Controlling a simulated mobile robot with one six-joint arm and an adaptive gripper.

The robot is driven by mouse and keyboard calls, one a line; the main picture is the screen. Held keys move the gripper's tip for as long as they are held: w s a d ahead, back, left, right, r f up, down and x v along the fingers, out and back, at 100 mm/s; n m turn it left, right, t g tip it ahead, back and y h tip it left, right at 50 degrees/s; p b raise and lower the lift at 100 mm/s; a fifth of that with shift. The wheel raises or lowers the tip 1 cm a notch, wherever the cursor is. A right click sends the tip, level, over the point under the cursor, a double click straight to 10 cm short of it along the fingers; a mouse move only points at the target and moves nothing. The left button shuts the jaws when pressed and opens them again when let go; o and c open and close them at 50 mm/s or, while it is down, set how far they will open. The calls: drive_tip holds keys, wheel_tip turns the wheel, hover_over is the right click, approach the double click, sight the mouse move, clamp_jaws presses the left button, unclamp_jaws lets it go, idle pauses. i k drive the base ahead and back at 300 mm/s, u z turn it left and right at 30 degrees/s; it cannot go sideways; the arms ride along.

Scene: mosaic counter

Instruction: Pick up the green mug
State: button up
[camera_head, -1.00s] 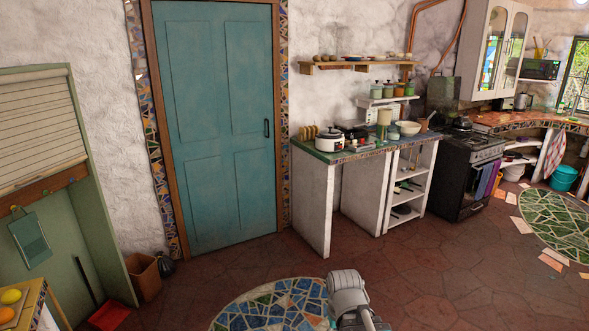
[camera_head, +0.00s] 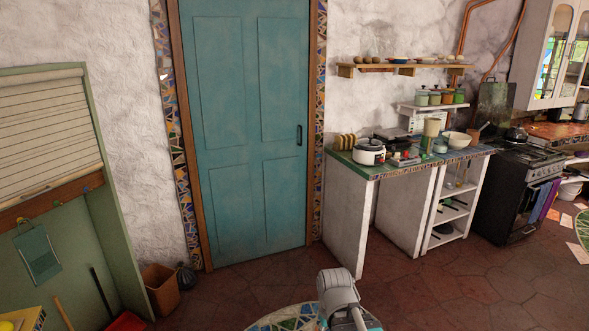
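I cannot make out a green mug for certain. A small green item (camera_head: 426,144) stands on the mosaic counter (camera_head: 362,169), beside a tall cream container (camera_head: 432,127); it is too small to tell what it is. Green and tan lidded jars (camera_head: 435,99) stand on a small shelf above the counter. A grey part of my own arm shows at the bottom centre. My gripper is not in view.
The counter holds a white cooker (camera_head: 369,153), a bowl (camera_head: 456,139) and toast rack. A black stove (camera_head: 512,190) stands to its right. A teal door (camera_head: 248,130) is left of it. A waste bin (camera_head: 161,290) stands by the wall. The stone floor before the counter is clear.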

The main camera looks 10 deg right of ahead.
sight(425, 142)
drive_tip(key=u, duration=0.05)
drive_tip(key=i, duration=1.6)
drive_tip(key=z, duration=0.25)
drive_tip(key=i, duration=0.8)
drive_tip(key=z, duration=0.75)
drive_tip(key=i, duration=1.45)
drive_tip(key=z, duration=0.55)
